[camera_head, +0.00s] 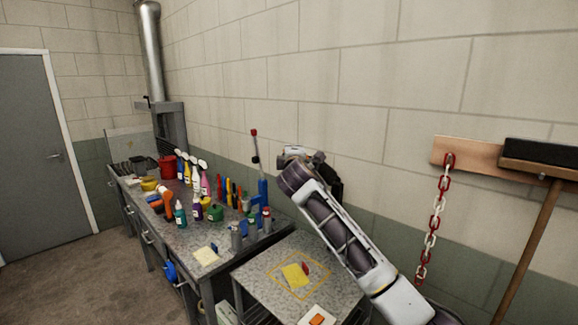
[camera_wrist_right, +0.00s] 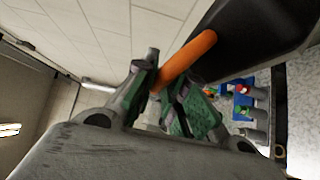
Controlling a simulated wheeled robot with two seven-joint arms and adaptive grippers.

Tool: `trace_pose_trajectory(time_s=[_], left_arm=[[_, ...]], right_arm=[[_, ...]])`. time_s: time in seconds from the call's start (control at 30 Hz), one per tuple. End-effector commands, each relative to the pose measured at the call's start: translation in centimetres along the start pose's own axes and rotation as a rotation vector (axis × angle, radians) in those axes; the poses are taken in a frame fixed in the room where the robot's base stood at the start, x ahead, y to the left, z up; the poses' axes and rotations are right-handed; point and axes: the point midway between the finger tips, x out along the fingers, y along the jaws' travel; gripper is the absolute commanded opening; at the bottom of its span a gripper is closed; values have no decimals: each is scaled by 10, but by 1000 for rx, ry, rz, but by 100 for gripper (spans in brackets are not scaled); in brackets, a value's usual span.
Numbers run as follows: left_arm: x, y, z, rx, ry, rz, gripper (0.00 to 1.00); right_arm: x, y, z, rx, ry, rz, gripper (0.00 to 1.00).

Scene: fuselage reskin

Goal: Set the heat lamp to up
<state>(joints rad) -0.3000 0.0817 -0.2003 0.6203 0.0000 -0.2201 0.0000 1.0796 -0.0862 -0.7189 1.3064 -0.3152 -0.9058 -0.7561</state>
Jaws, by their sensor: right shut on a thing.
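My right gripper (camera_wrist_right: 166,88) is shut around an orange bar (camera_wrist_right: 190,58) in the right wrist view. The bar runs into a large black body (camera_wrist_right: 255,30) at the upper right; this looks like the heat lamp and its handle. In the head view my right arm reaches up to the wall side of the workbench. The gripper (camera_head: 322,160) is partly hidden behind my arm there, and a dark part (camera_head: 336,188) shows beside it. I cannot tell the lamp's tilt from these views. My left gripper is not in view.
A grey bench (camera_head: 225,265) holds several bottles, tools and a red bucket (camera_head: 168,167). A lower table (camera_head: 255,281) with a yellow pad (camera_head: 295,275) stands below my arm. A red-and-white chain (camera_head: 436,215) and a broom (camera_head: 530,235) hang on the right wall.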

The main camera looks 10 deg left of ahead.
Motion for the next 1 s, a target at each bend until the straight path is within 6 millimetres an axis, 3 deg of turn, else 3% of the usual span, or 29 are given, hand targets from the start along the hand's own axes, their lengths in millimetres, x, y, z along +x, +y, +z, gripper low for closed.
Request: trace_pose_trajectory(time_s=[0.1, 0.5, 1.0], left_arm=[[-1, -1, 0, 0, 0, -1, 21], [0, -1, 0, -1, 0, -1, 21], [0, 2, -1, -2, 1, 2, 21]], right_arm=[[8, 21, 8, 9, -2, -6, 0], [32, 58, 32, 79, -2, -81, 0], [41, 70, 42, 77, -2, -82, 0]])
